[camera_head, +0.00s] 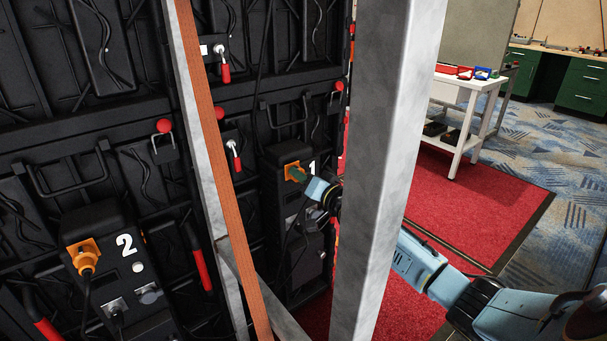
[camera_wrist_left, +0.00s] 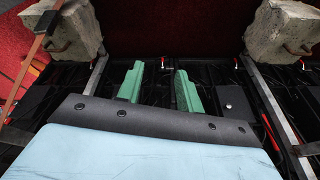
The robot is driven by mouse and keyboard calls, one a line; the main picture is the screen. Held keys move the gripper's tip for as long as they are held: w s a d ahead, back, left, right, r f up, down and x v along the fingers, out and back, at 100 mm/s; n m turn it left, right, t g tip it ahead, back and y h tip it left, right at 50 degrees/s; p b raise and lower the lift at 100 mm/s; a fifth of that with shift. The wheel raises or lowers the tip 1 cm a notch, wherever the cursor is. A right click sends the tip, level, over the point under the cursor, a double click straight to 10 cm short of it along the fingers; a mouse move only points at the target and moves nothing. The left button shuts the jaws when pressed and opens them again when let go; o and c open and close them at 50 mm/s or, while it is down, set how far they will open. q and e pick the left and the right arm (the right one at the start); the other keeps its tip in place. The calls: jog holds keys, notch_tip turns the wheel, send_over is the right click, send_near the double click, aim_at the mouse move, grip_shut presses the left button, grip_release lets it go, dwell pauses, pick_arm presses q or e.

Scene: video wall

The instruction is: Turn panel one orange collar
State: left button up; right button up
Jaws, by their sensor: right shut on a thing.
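The panel one box (camera_head: 280,155), marked with a white 1, stands behind the frame posts in the head view. Its orange collar (camera_head: 290,168) is near the top of the box. My right gripper (camera_head: 297,174) reaches in from the right behind the grey post, its green fingertips shut on the orange collar. The fingers partly cover the collar. My left gripper (camera_wrist_left: 160,86) shows only in the left wrist view, its two green fingers apart with nothing seen between them.
A thick grey post (camera_head: 375,150) stands in front of my right arm. Concrete blocks (camera_wrist_left: 65,28) sit in the left wrist view.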

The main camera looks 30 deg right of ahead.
pick_arm(q)
jog(key=shift+w+a+f, duration=0.1)
jog(key=shift+w+f, duration=0.05)
jog(key=shift+f, duration=0.3)
pick_arm(e)
jog(key=shift+m, duration=0.7)
pick_arm(q)
jog(key=shift+f, duration=0.1)
pick_arm(e)
jog(key=o, duration=1)
